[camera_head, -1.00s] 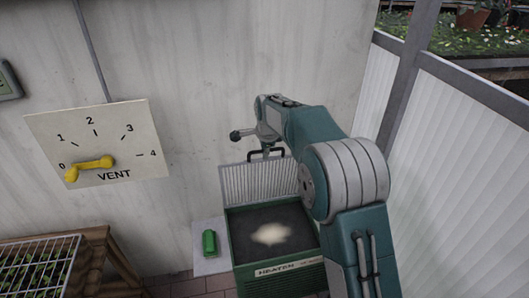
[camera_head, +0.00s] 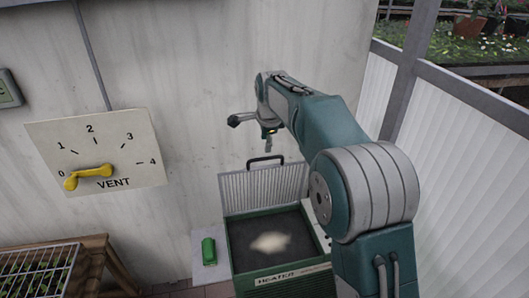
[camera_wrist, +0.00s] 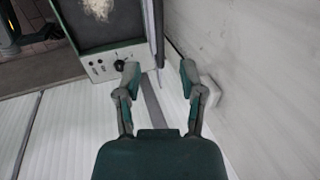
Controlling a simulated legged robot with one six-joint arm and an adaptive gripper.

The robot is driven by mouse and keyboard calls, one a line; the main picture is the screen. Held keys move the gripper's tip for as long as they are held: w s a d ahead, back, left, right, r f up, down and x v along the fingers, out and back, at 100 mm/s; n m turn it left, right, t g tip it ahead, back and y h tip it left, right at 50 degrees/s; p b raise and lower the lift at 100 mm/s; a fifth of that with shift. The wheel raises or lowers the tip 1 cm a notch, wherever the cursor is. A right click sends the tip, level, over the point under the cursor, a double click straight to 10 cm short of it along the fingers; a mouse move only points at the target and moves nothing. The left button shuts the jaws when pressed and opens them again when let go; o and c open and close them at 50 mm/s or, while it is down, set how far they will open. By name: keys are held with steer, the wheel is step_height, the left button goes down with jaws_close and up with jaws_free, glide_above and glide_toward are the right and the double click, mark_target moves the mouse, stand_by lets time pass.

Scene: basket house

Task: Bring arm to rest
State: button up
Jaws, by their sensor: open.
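My gripper (camera_wrist: 158,80) is open and empty in the wrist view, its two fingers apart with white panelling and a grey strip behind them. In the head view my gripper (camera_head: 252,130) is raised in front of the wall, above the heater. The green heater (camera_head: 283,273) stands below with its ribbed lid (camera_head: 262,189) upright and a black handle (camera_head: 266,160) on the lid's top. A pale patch (camera_head: 270,242) lies on the heater's dark inside. In the wrist view the heater's panel (camera_wrist: 110,62) with a black knob shows beyond the left finger.
A vent dial (camera_head: 120,150) with a yellow lever pointing near 0 is on the wall at left. A green object (camera_head: 208,251) lies on a pale slab left of the heater. A seedling tray (camera_head: 35,275) sits on a wooden bench. White panelling (camera_head: 470,170) bounds the right.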

steer(key=shift+v, duration=1.35)
steer(key=s+d+r+n+t, duration=0.1)
steer(key=s+d+r+n, duration=0.25)
steer(key=s+d, duration=0.4)
steer(key=s+d+r+n, duration=0.3)
steer(key=s+d+n, duration=0.15)
steer(key=s, duration=0.65)
steer(key=s+d+f+n, duration=0.3)
steer(key=s, duration=0.6)
steer(key=s+d+f+n+t+h, duration=0.1)
steer(key=s+d+f+n, duration=0.2)
steer(key=s, duration=0.7)
steer(key=shift+s+f+n, duration=0.15)
steer(key=shift+f+n, duration=0.25)
steer(key=shift+f, duration=0.25)
